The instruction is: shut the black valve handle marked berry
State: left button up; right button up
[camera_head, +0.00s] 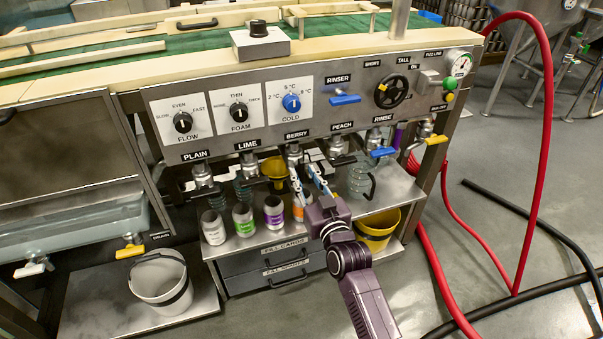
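The BERRY label (297,134) is on the steel panel, with the berry valve (293,151) just below it. The black berry handle (314,155) is partly hidden by my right gripper. My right gripper (303,170) reaches up from below, its two fingers apart and their tips just under the berry valve. I cannot tell whether a finger touches the handle. My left gripper is not in view.
Valves for plain (202,173), lime (249,164) and peach (338,148) flank the berry valve. Several cans, including a purple-banded one (273,213), stand on the shelf below. A yellow bucket (377,230) and a white bucket (160,280) sit lower. A red hose (545,130) curves at right.

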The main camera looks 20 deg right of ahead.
aim_at(302, 172)
jog(key=shift+w, duration=1.6)
jog(key=shift+c, duration=0.4)
grip_shut()
